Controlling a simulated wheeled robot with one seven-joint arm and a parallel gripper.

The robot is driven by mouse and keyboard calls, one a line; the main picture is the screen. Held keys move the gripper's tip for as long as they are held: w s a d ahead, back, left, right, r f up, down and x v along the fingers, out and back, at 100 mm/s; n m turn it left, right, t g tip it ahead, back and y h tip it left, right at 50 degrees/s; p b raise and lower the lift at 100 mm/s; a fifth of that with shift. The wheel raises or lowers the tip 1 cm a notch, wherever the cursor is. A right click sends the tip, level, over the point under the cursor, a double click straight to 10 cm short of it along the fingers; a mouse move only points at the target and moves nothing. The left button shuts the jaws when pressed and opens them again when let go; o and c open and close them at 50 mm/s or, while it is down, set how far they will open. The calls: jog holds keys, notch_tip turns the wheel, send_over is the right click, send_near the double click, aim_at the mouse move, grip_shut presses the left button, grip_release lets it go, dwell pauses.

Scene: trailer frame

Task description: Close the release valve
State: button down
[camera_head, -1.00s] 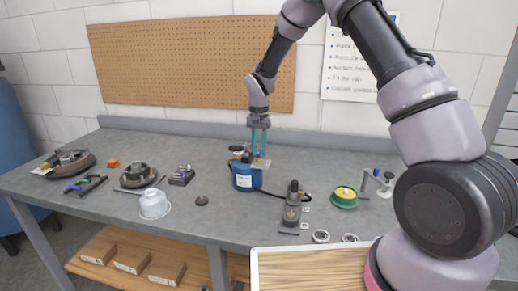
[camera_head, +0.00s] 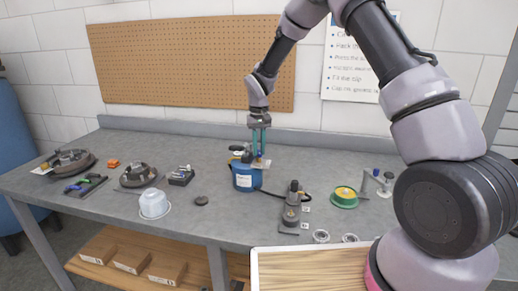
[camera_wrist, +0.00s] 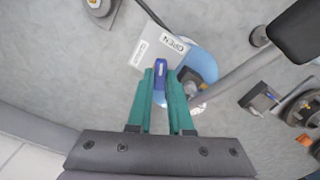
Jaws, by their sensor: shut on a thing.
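The blue hand pump (camera_head: 244,180) stands on the workbench below my gripper (camera_head: 260,154). A small blue valve handle (camera_wrist: 160,69) is between my teal fingertips in the wrist view, and the gripper (camera_wrist: 164,80) is shut on it. A white label plate (camera_wrist: 158,46) lies around the valve, with OPEN printed near its right edge and another word, hard to read, near its left. The plate also shows in the head view (camera_head: 262,164). The fingers point down and hide part of the handle.
A grey bottle jack (camera_head: 291,208) and a green-rimmed reel (camera_head: 344,196) stand to the right. A clear white tub (camera_head: 153,205) and drum parts (camera_head: 138,175) lie left.

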aim_at(259, 152)
jog(key=n, duration=0.6)
jog(key=shift+n, duration=0.3)
jog(key=n, duration=0.6)
dwell(0.4)
jog(key=c, duration=0.8)
grip_release()
notch_tip(259, 152, up, 11)
jog(key=shift+f, duration=0.1)
